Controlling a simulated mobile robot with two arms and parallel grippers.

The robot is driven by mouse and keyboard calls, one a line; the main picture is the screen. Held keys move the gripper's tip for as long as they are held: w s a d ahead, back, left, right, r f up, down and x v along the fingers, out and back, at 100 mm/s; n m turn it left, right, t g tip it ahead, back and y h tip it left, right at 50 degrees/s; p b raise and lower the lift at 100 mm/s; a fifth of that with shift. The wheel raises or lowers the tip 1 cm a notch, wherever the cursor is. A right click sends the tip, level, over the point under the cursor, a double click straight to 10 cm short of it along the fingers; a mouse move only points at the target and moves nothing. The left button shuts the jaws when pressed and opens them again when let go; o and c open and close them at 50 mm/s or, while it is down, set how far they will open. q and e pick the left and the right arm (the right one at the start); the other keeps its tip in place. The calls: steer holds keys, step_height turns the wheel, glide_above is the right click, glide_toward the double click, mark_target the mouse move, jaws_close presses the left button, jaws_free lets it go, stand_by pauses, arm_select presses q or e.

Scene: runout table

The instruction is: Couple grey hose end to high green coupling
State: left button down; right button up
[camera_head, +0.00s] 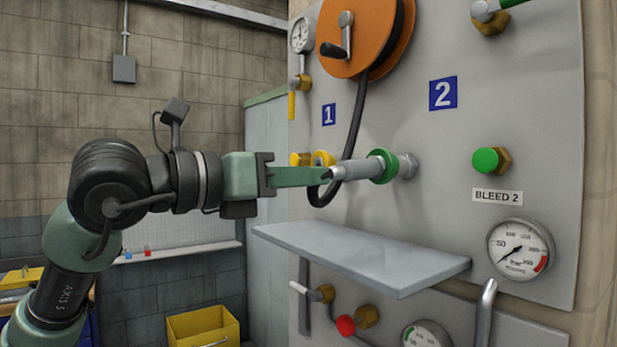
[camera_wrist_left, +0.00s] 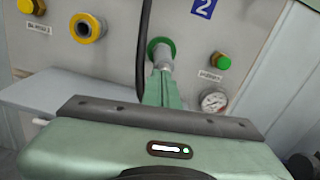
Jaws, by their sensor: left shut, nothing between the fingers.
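The grey hose end (camera_head: 357,170) is level and in line with the high green coupling (camera_head: 381,165) on the panel. Its front meets the green ring, with no gap showing; how deep it sits I cannot tell. The black hose (camera_head: 357,120) hangs from the reel and loops up to the rear of the hose end. My left gripper (camera_head: 327,175) is shut and empty, its fingertips right by the rear of the hose end; I cannot tell if they touch. The left wrist view shows the hose end (camera_wrist_left: 163,62) at the green ring (camera_wrist_left: 160,44), beyond the fingers (camera_wrist_left: 166,90). My right gripper is not in view.
A grey shelf (camera_head: 360,252) juts out below the coupling. The orange reel (camera_head: 365,35) is above. A yellow coupling (camera_head: 322,158) is behind my fingers. A green bleed button (camera_head: 486,160) and a gauge (camera_head: 520,248) are at right. Valves sit under the shelf.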

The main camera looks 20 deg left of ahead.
arm_select(q)
steer(key=b+v, duration=0.3)
steer(key=v, duration=0.6)
steer(key=shift+s, duration=0.2)
steer(key=shift+a, duration=0.15)
stand_by(0.6)
